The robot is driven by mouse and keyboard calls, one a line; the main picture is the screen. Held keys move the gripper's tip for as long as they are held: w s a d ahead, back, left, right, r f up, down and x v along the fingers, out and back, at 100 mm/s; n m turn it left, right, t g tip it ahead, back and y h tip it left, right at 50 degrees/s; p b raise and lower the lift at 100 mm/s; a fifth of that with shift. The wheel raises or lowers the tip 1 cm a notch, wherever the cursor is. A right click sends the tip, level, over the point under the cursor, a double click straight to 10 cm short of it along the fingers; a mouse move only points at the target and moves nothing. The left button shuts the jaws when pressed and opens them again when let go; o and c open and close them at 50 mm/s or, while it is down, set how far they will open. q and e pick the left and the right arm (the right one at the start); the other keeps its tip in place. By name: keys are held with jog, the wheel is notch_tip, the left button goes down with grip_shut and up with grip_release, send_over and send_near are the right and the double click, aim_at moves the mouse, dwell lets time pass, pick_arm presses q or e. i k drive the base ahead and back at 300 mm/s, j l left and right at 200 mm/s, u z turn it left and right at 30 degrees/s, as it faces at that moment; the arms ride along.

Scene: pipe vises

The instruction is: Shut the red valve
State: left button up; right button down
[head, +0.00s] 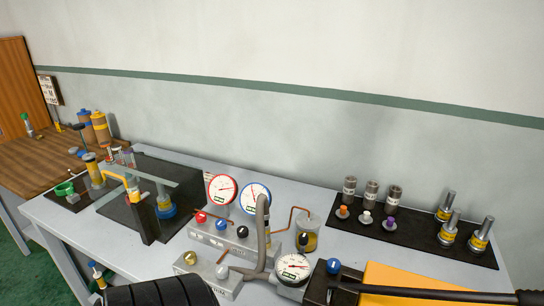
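The red valve (201,217) is a small red knob on the left end of a grey manifold block (222,235) on the table, in the head view. A blue knob (220,224) and a black knob (242,231) sit to its right on the same block. A red-rimmed gauge (221,188) and a blue-rimmed gauge (255,196) stand behind the knobs. I cannot tell from the knob how far the valve is turned. Neither of my grippers can be made out in this view.
A lower block with a brass knob (190,258) and a third gauge (293,268) stand in front. A glass-panelled stand (150,190) is at left. A black mat (415,235) holds several cylinders at right. A black ribbed shape (150,293) covers the bottom left edge.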

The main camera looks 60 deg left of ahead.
aim_at(201, 216)
jog(key=u, duration=2.15)
